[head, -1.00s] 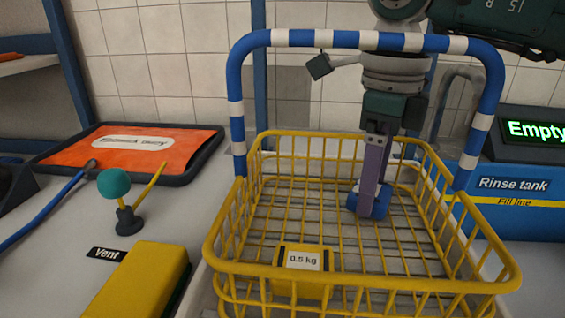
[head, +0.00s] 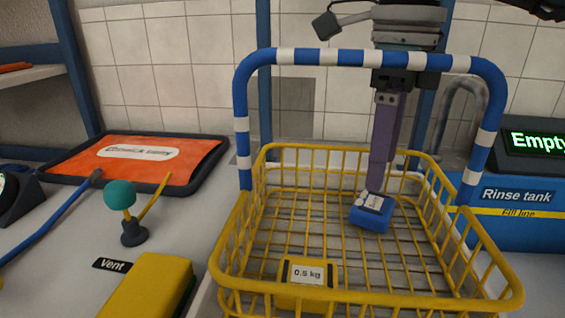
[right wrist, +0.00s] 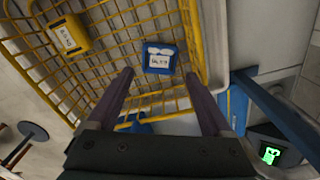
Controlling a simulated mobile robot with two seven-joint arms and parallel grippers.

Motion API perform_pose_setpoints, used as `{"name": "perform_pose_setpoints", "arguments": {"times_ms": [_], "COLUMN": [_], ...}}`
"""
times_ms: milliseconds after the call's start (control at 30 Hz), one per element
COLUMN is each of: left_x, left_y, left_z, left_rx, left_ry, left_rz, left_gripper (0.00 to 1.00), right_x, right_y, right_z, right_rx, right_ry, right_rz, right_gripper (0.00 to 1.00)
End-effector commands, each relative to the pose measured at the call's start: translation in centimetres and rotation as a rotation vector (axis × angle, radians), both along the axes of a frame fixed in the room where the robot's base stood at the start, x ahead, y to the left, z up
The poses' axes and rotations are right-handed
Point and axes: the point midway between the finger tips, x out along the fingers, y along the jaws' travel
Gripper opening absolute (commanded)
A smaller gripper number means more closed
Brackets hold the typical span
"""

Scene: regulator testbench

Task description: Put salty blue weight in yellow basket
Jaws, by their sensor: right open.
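The salty blue weight (head: 371,214) rests on the floor of the yellow basket (head: 384,299), toward its back right. Its pale label faces up, and it also shows in the right wrist view (right wrist: 160,58). My right gripper (head: 377,188) is above the blue weight, its purple fingers pointing down. In the right wrist view the fingers (right wrist: 168,88) are spread apart with nothing between them, and the weight lies beyond the tips. My left gripper is not in view.
A yellow 0.5 kg weight (head: 306,284) sits in the basket's front. A blue-and-white striped handle (head: 350,57) arches over the basket. An orange tray (head: 140,160), a teal-knobbed lever (head: 119,194) and a yellow block (head: 148,287) are left. The rinse tank (head: 520,215) is right.

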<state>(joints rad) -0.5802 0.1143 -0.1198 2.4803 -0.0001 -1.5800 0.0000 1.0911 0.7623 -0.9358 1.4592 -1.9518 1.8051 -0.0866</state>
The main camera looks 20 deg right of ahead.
Motion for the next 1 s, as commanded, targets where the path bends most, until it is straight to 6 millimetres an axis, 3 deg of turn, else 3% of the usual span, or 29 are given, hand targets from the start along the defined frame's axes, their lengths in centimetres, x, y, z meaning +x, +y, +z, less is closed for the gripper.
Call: {"name": "perform_pose_setpoints", "arguments": {"times_ms": [100,300,733,1000], "left_x": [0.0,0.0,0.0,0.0], "left_y": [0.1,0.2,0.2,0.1], "left_z": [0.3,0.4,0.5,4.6], "left_rx": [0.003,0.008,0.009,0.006], "left_ry": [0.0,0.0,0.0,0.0], "left_rz": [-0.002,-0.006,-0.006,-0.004], "left_gripper": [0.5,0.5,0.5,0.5], "right_x": [0.1,0.1,0.0,0.0], "right_y": [0.0,0.0,0.0,0.0], "right_z": [2.9,5.7,6.4,10.6], "right_rx": [0.0,0.0,0.001,0.001], "right_ry": [-0.005,-0.001,0.001,0.001], "right_rz": [0.001,0.0,0.0,0.0], "right_gripper": [0.84,0.84,0.84,0.84]}}
